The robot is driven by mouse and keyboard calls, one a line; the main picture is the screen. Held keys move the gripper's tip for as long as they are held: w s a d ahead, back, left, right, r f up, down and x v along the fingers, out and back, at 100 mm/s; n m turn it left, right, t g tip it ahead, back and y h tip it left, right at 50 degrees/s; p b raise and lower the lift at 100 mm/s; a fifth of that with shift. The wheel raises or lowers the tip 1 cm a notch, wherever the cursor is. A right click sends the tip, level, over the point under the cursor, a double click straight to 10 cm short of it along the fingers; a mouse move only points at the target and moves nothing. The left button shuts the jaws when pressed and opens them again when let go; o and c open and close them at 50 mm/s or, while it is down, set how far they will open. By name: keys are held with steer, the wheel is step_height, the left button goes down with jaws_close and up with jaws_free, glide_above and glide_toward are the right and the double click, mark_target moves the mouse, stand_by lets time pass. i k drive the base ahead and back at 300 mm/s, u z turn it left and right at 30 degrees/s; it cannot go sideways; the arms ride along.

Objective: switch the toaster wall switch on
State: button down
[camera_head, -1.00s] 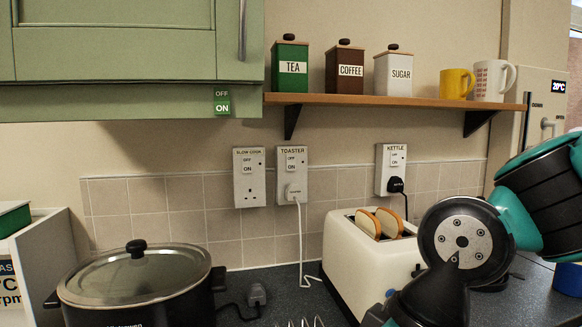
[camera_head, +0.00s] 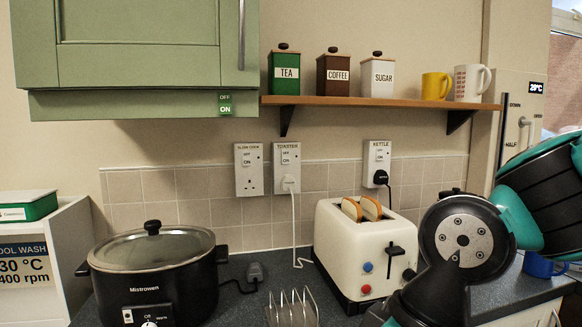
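The toaster wall switch (camera_head: 288,154) is a white plate labelled TOASTER on the wall, between the slow cook and kettle plates. It has OFF and ON markings; which way its rocker is set is too small to tell. A white plug (camera_head: 288,184) sits in its socket, with a white cord hanging to the counter. The cream toaster (camera_head: 358,252) stands on the counter to the lower right, with two slices of bread in its slots. My arm's links show at the right, in front of the counter. My gripper is not in view.
The slow cook switch (camera_head: 249,170) and kettle switch (camera_head: 377,163) flank it. A wooden shelf (camera_head: 385,102) with canisters and mugs juts out above. A black slow cooker (camera_head: 157,277) and a wire rack (camera_head: 292,308) stand below. The wall directly before the switch looks clear.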

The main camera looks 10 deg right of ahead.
mark_target(286, 154)
steer(key=k, duration=0.2)
steer(key=u, duration=1.45)
steer(key=i, duration=0.95)
steer(key=z, duration=1.95)
